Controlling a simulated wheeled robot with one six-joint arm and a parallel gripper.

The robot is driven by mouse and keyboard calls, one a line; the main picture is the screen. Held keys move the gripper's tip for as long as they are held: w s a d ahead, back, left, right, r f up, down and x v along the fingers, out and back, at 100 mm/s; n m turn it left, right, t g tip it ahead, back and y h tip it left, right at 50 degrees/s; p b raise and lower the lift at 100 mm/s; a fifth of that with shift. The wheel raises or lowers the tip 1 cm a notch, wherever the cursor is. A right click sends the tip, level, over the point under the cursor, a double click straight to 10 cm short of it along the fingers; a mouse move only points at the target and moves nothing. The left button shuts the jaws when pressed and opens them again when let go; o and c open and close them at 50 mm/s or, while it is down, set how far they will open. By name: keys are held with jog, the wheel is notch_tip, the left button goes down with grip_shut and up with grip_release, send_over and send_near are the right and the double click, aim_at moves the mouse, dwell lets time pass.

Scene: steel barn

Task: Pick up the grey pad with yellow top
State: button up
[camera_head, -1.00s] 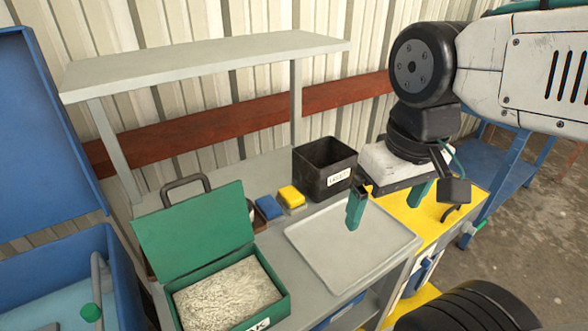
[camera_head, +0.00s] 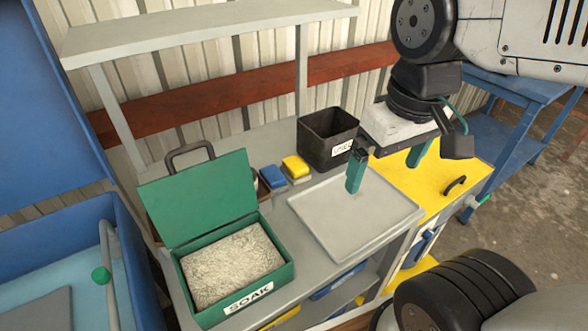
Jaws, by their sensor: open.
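The grey pad with yellow top (camera_head: 296,167) lies on the grey bench, just left of the black bin and behind the tray. A similar pad with a blue top (camera_head: 273,178) lies beside it on the left. My gripper (camera_head: 386,172) is open and empty, with its green fingers pointing down. One finger is above the tray and the other shows farther right over the yellow surface. The gripper is to the right of the yellow-topped pad and apart from it.
A black labelled bin (camera_head: 328,138) stands right of the pads. A light tray (camera_head: 350,232) lies in front of them. A green box marked SOAK (camera_head: 280,279), its lid raised, stands at front left. A raised shelf (camera_head: 205,30) spans the back.

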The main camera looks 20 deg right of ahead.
jog(key=w+a+f+n, duration=0.1)
jog(key=w+f+n, duration=0.1)
jog(key=w+n, duration=0.45)
jog(key=w+f+n, duration=0.2)
jog(key=w+n, duration=0.1)
jog(key=w, duration=0.6)
jog(key=n+g, duration=0.1)
jog(key=n, duration=0.9)
send_over(295, 163)
notch_tip(295, 163, down, 11)
jog(key=shift+s+f, duration=0.1)
jog(key=shift+f, duration=0.05)
notch_tip(295, 163, down, 8)
jog(key=shift+r, duration=0.2)
jog(key=c, duration=1.1)
jog(key=shift+c, duration=0.2)
jog(key=shift+r, duration=0.15)
